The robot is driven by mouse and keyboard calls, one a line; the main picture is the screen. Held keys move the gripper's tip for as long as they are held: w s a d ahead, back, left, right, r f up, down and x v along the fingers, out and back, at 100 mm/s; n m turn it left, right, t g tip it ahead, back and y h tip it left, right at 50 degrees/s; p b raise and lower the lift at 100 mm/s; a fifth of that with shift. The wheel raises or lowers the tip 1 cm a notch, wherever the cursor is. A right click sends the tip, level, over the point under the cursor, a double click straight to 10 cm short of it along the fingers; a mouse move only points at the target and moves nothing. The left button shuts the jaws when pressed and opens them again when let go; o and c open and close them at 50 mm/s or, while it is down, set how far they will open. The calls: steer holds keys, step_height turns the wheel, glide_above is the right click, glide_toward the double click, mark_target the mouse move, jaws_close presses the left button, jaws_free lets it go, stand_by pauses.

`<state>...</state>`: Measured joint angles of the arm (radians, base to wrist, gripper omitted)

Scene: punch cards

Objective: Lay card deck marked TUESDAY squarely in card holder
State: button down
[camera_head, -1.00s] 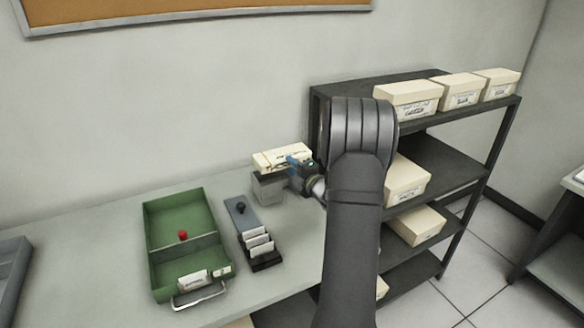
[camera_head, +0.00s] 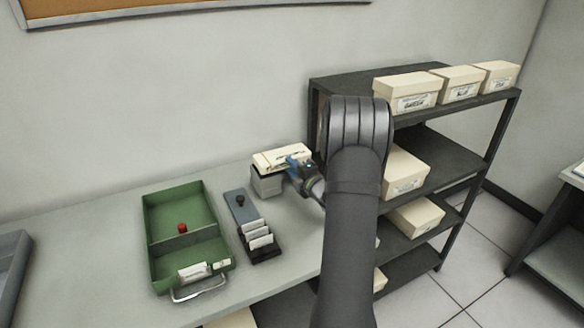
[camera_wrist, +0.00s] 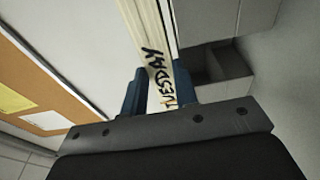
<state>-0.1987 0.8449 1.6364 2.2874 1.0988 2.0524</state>
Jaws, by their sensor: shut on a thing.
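The cream card deck (camera_head: 281,157) is between the blue fingers of my gripper (camera_head: 296,164). In the wrist view, the handwritten word TUESDAY shows on the edge of the deck (camera_wrist: 152,62), and my gripper (camera_wrist: 163,90) has a finger on each side of it. A light grey box-shaped holder (camera_head: 267,184) stands at the back of the bench, directly below the deck in the head view. In the wrist view, part of the holder (camera_wrist: 222,62) shows a dark recess beside the deck. I cannot tell whether the deck touches the holder.
A green open tray (camera_head: 172,201) with a red knob and a handle lies at the left. A grey card stand (camera_head: 237,205) with several white tabs stands next to it. A dark shelf rack (camera_head: 446,160) with cream boxes (camera_head: 408,92) is at the right.

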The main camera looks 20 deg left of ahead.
steer(key=shift+f, duration=0.1)
steer(key=shift+f, duration=2)
steer(key=c, duration=1.1)
jaws_free()
steer(key=shift+o, duration=0.2)
steer(key=v, duration=1.7)
steer(key=shift+s+d, duration=0.15)
steer(key=x, duration=1.6)
